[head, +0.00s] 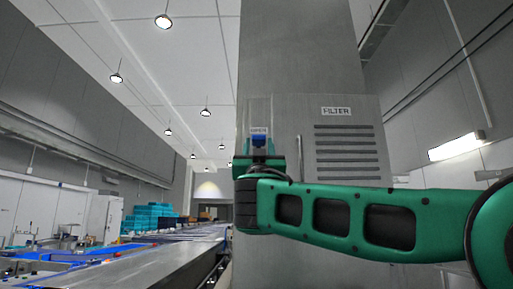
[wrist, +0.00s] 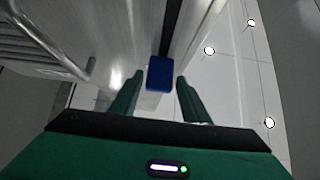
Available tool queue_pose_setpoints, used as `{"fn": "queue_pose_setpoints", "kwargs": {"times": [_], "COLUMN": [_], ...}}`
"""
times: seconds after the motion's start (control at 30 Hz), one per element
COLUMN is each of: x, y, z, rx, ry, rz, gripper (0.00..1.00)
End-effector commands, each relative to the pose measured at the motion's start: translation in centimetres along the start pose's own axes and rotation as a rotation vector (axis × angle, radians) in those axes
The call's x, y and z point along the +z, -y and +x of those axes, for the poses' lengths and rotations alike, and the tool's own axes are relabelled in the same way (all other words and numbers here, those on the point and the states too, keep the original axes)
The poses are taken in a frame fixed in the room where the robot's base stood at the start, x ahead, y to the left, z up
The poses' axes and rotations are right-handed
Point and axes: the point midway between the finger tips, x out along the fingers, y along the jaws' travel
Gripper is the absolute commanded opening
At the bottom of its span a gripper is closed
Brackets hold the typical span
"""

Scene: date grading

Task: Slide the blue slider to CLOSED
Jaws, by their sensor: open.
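In the wrist view the blue slider (wrist: 160,74) lies in a dark slot, between and just beyond the tips of my gripper (wrist: 155,88). The two fingers are apart, one on each side of the slider, with a gap to it on both sides. In the head view my green arm crosses in front of the cabinet and hides its lower part, and my gripper (head: 259,158) is just below the slider.
The metal cabinet (head: 290,110) carries a FILTER plate (head: 336,111), louvre slots (head: 347,152) and a thin vertical handle (head: 300,158). A long conveyor (head: 150,262) runs along the left, with teal crates (head: 150,216) stacked farther back.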

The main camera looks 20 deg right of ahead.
Motion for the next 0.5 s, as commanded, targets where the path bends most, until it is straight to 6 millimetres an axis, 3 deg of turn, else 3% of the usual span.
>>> {"fn": "queue_pose_setpoints", "kwargs": {"times": [0.2, 0.5], "x": [0.0, 0.0], "y": [0.0, 0.0], "z": [2.3, 2.8], "rx": [0.001, -0.001], "ry": [0.0, 0.0], "rz": [0.001, 0.001], "gripper": [0.42, 0.42]}}
